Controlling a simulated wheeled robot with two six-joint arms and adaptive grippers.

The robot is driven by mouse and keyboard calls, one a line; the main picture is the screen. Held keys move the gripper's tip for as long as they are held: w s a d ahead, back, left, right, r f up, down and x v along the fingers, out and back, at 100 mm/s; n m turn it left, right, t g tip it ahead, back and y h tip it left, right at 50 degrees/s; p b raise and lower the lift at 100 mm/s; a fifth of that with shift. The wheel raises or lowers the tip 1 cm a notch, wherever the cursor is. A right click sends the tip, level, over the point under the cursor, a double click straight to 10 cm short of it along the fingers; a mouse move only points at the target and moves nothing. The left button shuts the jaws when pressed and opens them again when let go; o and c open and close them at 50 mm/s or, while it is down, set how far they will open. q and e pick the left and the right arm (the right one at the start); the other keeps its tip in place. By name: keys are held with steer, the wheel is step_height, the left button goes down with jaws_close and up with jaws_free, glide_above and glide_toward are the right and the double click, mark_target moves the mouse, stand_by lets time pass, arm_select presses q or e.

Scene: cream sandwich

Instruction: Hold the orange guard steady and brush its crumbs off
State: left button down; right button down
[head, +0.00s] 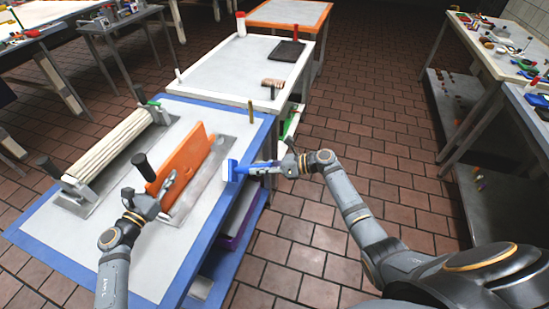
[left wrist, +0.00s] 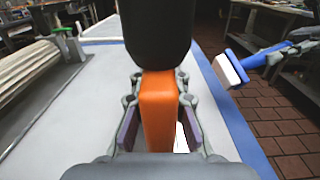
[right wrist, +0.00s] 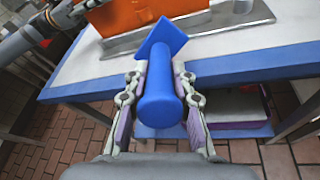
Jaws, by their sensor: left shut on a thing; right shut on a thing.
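The orange guard (head: 188,155) stands upright on a grey metal base plate (head: 209,181) on the blue-edged table. My left gripper (head: 160,192) is shut on the guard's near end, below a black knob (head: 143,167); the left wrist view shows the orange guard (left wrist: 159,110) between its fingers. My right gripper (head: 288,166) is shut on the handle of the blue brush (head: 258,169), whose head with pale bristles (head: 229,170) is at the table's right edge, apart from the guard. The brush handle (right wrist: 159,95) fills the right wrist view's middle. I cannot make out crumbs.
A cream ribbed roller (head: 112,147) lies left of the guard on its own plate. A white-topped table (head: 237,70) with a dark tray (head: 287,51) stands behind. Shelves with a purple item (head: 240,213) sit under the table's right side. The floor to the right is open.

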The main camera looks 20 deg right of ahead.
mark_target(227, 163)
steer(key=s+a+r+m+t, duration=0.1)
steer(key=a+t, duration=0.3)
steer(key=a, duration=0.9)
steer(key=shift+s+m+t+y, duration=0.3)
steer(key=shift+s+m+y, duration=0.1)
steer(key=shift+m, duration=0.3)
steer(key=shift+x, duration=1)
steer(key=shift+w+r, duration=0.1)
steer(key=shift+w+d, duration=0.8)
steer(key=shift+w, duration=0.25)
steer(key=shift+w+d, duration=0.8)
steer(key=shift+w, duration=0.2)
steer(key=shift+w+d, duration=0.8)
steer(key=shift+w, duration=0.25)
steer(key=shift+w+d, duration=1.8)
steer(key=shift+w, duration=0.5)
steer(key=shift+s+a, duration=0.95)
steer(key=shift+s, duration=0.2)
steer(key=shift+s+a, duration=0.9)
steer(key=shift+s, duration=0.3)
steer(key=shift+s+a, duration=0.95)
steer(key=shift+s, duration=0.2)
steer(key=shift+s+a, duration=0.6)
steer(key=shift+s, duration=0.35)
